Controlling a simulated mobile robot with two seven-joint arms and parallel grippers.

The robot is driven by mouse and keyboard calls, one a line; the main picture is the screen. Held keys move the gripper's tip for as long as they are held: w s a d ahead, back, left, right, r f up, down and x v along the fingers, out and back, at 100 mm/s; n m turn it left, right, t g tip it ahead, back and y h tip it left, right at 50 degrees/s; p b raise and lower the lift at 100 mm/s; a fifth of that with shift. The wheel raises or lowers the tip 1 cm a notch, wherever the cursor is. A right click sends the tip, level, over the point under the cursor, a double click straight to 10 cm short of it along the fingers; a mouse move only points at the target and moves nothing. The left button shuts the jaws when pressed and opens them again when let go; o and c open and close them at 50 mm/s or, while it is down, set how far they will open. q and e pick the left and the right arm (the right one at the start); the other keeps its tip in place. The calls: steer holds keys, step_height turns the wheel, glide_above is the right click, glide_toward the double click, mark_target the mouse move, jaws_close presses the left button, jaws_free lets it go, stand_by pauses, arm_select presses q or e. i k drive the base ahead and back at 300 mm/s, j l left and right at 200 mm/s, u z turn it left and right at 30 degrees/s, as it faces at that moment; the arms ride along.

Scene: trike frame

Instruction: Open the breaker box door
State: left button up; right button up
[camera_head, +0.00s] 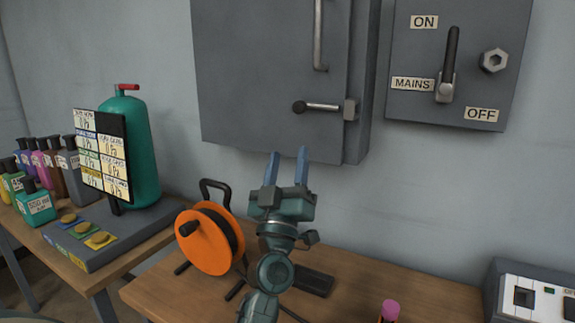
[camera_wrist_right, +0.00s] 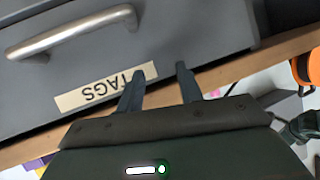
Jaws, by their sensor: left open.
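The grey breaker box (camera_head: 270,70) hangs on the wall at the upper middle of the head view, and its door looks closed. A vertical bar handle (camera_head: 319,35) runs along the door's right side. Below it, a latch lever (camera_head: 323,107) with a dark knob lies horizontal, the knob pointing left. My left gripper (camera_head: 286,160) is open and empty, pointing up at the door's lower edge, below the latch; it seems to touch nothing. My right gripper (camera_wrist_right: 160,72) shows in the right wrist view, fingers apart and empty, near a grey drawer labelled TAGS (camera_wrist_right: 105,87).
A mains switch panel (camera_head: 455,60) is right of the box. An orange cable reel (camera_head: 208,240) stands on the wooden bench (camera_head: 350,284) left of my left arm. A green cylinder (camera_head: 137,150) and several bottles are further left. A white-faced device (camera_head: 530,295) sits at the right.

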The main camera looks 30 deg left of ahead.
mark_target(254, 59)
steer(key=k+l, duration=0.25)
steer(key=k, duration=0.2)
steer(key=k+l, duration=0.3)
steer(key=k, duration=0.2)
